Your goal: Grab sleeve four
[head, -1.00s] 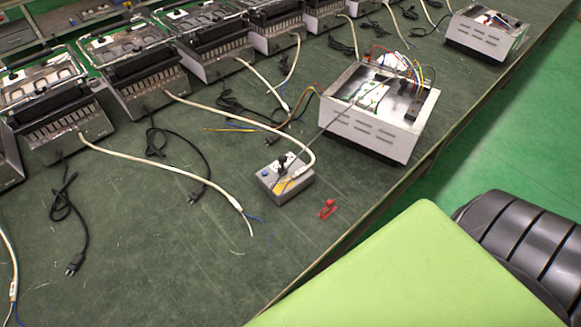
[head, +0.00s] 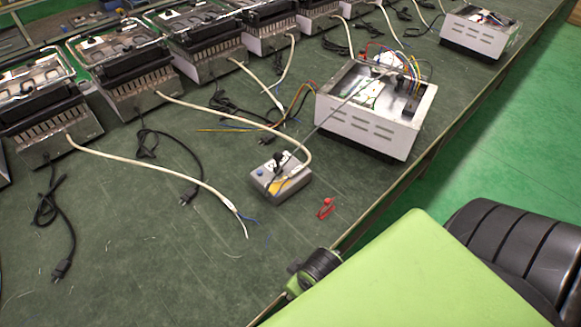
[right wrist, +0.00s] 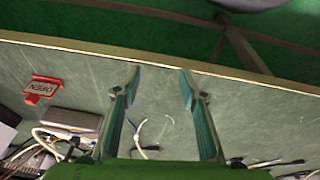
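No label in view marks which sleeve is number four. White-sleeved cables run from the row of heaters. One white cable (head: 150,168) ends on the table in bare blue and white wires. Another white cable (head: 215,108) runs to the grey box (head: 281,178). A third white cable (head: 258,84) ends behind the box. My right gripper (right wrist: 160,76) is open and empty, its two fingers apart above the table near its front edge. A green and black part of mine shows at the table edge in the head view. My left gripper is not in view.
A red tag (head: 325,208), reading OPEN in the right wrist view (right wrist: 42,88), lies near the grey box. An open white metal casing (head: 370,113) stands behind it. Heaters (head: 125,77) line the far side. Black plug cords (head: 52,215) lie loose.

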